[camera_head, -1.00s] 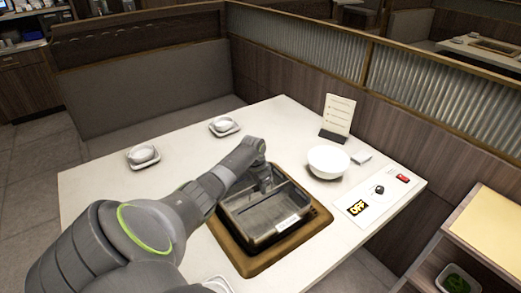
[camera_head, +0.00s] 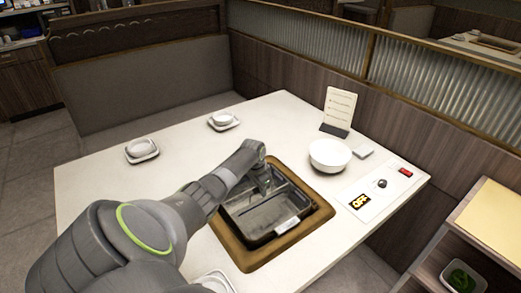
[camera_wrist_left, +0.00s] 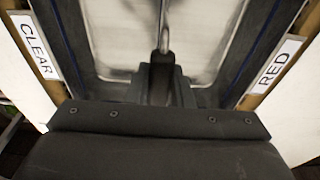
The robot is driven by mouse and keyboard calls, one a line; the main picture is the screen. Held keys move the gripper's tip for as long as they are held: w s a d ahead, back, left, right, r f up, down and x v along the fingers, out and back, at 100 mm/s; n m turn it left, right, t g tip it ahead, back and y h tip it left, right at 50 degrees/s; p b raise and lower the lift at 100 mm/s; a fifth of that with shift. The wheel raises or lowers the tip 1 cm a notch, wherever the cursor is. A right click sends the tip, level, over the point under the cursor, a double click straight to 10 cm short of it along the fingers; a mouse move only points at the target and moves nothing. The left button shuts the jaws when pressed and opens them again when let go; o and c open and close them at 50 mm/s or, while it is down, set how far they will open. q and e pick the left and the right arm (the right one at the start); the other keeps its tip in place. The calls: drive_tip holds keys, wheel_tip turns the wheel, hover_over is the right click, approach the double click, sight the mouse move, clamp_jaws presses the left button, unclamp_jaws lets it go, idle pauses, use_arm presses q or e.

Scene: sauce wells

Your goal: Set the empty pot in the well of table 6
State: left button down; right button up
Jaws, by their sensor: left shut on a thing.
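The empty pot (camera_head: 262,220) is dark, rectangular and split by a central divider. It sits down inside the wooden frame of the well (camera_head: 236,254) in the white table (camera_head: 185,175). Its rim looks close to level with the frame; I cannot tell whether it rests on the bottom. My left gripper (camera_head: 264,188) is shut on the pot's divider near its far end. In the left wrist view the gripper (camera_wrist_left: 161,72) grips the divider between two bare metal compartments, with labels CLEAR (camera_wrist_left: 35,46) and RED (camera_wrist_left: 275,66) on either side.
A white bowl (camera_head: 329,154), a card stand (camera_head: 339,112) and a small white block (camera_head: 363,152) stand right of the well. Small bowls on saucers (camera_head: 141,149) (camera_head: 223,120) are at the far left. A shelf (camera_head: 490,225) stands at right.

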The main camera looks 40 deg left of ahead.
use_arm(q)
drive_tip(key=shift+f, duration=0.25)
idle(0.6)
drive_tip(key=c, duration=1.2)
unclamp_jaws()
drive_tip(key=shift+o, duration=1)
drive_tip(key=shift+s+f, duration=0.15)
drive_tip(key=shift+f, duration=0.05)
drive_tip(key=o, duration=0.6)
drive_tip(key=shift+r, duration=0.1)
drive_tip(key=shift+r, duration=0.15)
wheel_tip(320, 180, up, 11)
drive_tip(key=p, duration=1.1)
